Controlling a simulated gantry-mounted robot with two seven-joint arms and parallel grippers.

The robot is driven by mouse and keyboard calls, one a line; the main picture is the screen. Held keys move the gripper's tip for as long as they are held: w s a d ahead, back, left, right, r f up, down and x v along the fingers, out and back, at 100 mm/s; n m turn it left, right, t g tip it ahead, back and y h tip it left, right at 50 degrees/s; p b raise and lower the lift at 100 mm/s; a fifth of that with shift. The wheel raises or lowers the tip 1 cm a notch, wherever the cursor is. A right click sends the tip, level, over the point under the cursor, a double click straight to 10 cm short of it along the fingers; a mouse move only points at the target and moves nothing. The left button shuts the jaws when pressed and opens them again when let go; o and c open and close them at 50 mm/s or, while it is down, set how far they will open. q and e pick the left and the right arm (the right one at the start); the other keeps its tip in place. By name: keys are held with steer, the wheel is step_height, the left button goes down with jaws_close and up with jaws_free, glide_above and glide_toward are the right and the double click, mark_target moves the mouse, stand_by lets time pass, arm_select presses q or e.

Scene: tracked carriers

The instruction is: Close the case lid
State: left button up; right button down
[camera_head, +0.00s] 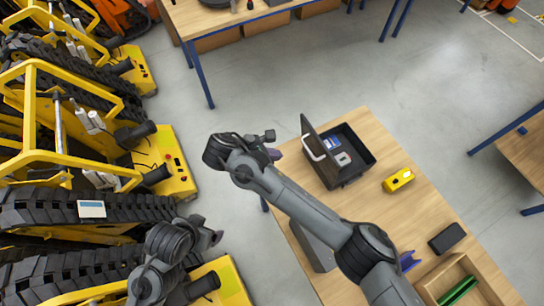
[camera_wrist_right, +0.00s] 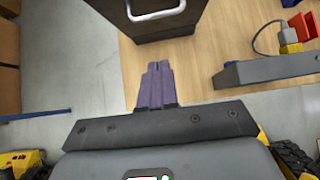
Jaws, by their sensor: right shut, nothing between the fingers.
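The dark case (camera_head: 352,172) sits on the wooden table with its lid (camera_head: 311,138) raised, standing steeply on its left side. A pale handle (camera_head: 308,149) shows at the lid. Inside the case are a blue item and a grey item. My right gripper (camera_head: 275,154) is left of the lid, apart from it, with purple fingers. In the right wrist view the fingers (camera_wrist_right: 155,82) are shut and empty, below the dark case (camera_wrist_right: 150,28) and its handle (camera_wrist_right: 156,12). My left arm shows at lower left; its fingers cannot be seen.
A yellow device (camera_head: 398,180) and a dark box (camera_head: 447,238) lie on the table (camera_head: 369,121) right of the case. A wooden tray (camera_head: 434,285) with a green item is nearer. Yellow tracked carriers (camera_head: 178,165) stand at left.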

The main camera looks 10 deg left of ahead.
mark_target(313, 155)
steer(key=w+d+f+p, duration=0.1)
steer(key=w+d+f, duration=0.4)
steer(key=d, duration=0.2)
steer(key=shift+w+f, duration=0.15)
steer(key=shift+w, duration=0.15)
steer(key=shift+p, duration=0.3)
